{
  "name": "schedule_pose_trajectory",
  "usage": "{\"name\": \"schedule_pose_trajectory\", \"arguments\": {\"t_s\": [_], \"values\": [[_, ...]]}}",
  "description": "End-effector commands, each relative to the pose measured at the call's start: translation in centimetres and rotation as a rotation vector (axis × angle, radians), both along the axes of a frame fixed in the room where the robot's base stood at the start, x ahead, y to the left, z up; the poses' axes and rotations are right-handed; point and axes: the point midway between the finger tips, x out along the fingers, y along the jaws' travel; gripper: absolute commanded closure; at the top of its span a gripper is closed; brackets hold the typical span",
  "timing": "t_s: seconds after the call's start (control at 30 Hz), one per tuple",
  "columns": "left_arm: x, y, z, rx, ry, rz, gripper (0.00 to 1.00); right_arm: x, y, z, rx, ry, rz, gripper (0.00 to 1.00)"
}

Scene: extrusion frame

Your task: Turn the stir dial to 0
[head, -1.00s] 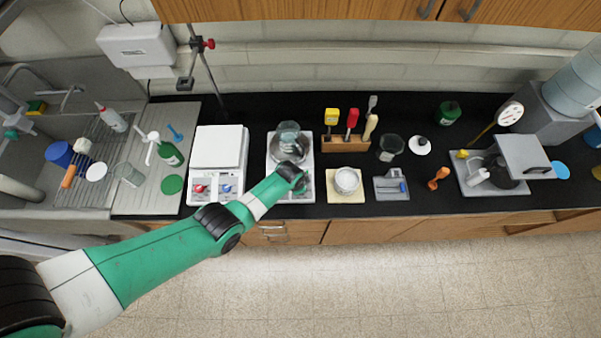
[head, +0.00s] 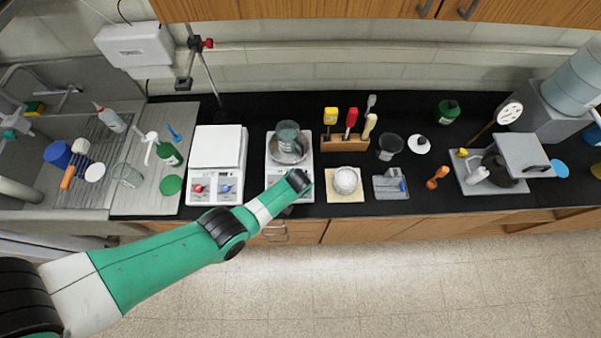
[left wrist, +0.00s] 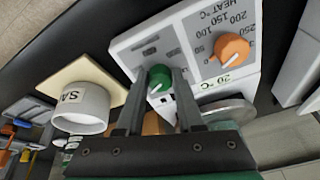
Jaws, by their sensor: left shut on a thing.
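The stir dial is a small green knob (left wrist: 158,78) with a white pointer line, on the white front panel (left wrist: 185,32) of a hotplate. In the left wrist view my left gripper (left wrist: 160,74) has a finger on each side of this knob and is shut on it. An orange knob (left wrist: 232,48) beside it sits on a scale marked HEAT °C. In the head view the hotplate (head: 273,178) carries a metal pan (head: 290,158) with a glass beaker (head: 288,133). My left gripper and the green knob are hidden there by my wrist. My right gripper is not in view.
A white cup (head: 346,180) on a beige tile (head: 335,197) stands close on the right. A wooden tool holder (head: 344,144) is behind the cup. The floor in front is clear.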

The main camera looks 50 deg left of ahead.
Motion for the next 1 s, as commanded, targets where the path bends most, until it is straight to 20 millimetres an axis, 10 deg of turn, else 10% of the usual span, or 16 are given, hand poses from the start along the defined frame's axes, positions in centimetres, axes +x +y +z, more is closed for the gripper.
{"name": "schedule_pose_trajectory", "arguments": {"t_s": [0.77,0.8,1.0], "values": [[-0.05,-0.04,-0.09,-0.018,-0.018,0.119,1.0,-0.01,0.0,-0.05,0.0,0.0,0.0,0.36],[-0.05,-0.04,-0.09,-0.018,-0.018,0.119,0.6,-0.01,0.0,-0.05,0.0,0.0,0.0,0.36],[-0.02,-0.04,-0.05,-0.018,-0.018,0.118,0.34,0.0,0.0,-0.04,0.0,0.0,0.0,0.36]]}}
